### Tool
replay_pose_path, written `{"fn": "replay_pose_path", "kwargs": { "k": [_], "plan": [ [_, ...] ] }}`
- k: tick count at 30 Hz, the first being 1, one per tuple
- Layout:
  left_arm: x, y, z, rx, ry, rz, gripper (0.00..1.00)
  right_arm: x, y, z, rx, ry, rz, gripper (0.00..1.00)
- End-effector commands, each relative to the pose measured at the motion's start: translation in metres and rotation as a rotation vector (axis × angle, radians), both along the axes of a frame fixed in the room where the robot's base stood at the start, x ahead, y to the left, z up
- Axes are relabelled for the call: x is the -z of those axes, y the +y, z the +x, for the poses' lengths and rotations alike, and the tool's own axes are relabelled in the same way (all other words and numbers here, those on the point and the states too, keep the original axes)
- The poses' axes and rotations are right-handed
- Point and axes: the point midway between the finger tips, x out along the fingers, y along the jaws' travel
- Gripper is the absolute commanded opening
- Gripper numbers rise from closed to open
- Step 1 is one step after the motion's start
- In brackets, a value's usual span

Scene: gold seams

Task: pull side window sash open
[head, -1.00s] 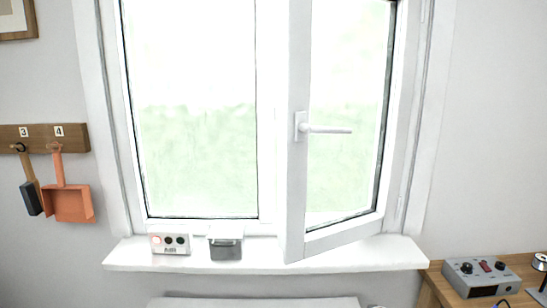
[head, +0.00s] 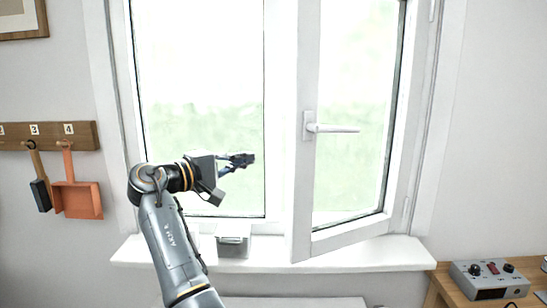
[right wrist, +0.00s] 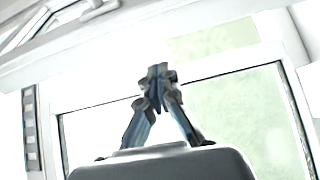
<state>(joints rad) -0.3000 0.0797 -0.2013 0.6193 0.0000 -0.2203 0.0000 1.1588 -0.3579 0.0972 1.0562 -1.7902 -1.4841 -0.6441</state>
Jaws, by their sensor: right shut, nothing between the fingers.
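The side window sash (head: 308,190) is the right-hand one in the head view. It stands ajar, its free left edge swung into the room over the sill. Its white handle (head: 333,128) points right, level. My right gripper (head: 243,160) is shut and empty, in front of the left pane and left of the sash edge, apart from the handle. In the right wrist view its fingertips (right wrist: 158,74) meet in front of white window framing and a bright pane. My left gripper is not in view.
A grey container (head: 233,246) stands on the white sill (head: 350,258), close to my right arm. An orange dustpan (head: 78,198) and a brush (head: 41,194) hang from a hook rail at left. A grey control box (head: 490,280) sits on a wooden table at right.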

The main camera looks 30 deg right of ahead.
Motion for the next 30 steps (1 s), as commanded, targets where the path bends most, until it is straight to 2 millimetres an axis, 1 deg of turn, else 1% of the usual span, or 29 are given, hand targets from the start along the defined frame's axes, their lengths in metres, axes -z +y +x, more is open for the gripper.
{"fn": "replay_pose_path", "kwargs": {
  "k": [1, 5, 16, 18, 24, 30],
  "plan": [
    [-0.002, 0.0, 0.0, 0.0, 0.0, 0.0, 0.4, -0.004, -0.003, 0.001, 0.003, 0.001, -0.004, 0.0],
    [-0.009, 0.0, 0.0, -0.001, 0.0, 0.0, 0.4, -0.005, -0.02, 0.004, 0.006, 0.002, -0.006, 0.0],
    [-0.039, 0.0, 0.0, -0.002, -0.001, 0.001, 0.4, -0.007, -0.099, 0.022, 0.004, 0.001, -0.003, 0.0],
    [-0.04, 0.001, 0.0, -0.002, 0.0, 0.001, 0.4, -0.003, -0.094, 0.014, -0.001, 0.0, -0.002, 0.0],
    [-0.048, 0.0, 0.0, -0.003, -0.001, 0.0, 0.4, -0.003, -0.092, -0.007, 0.001, -0.002, -0.003, 0.0],
    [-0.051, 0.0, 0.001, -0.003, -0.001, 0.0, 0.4, -0.002, -0.091, -0.017, 0.001, 0.0, -0.004, 0.0]
  ]
}}
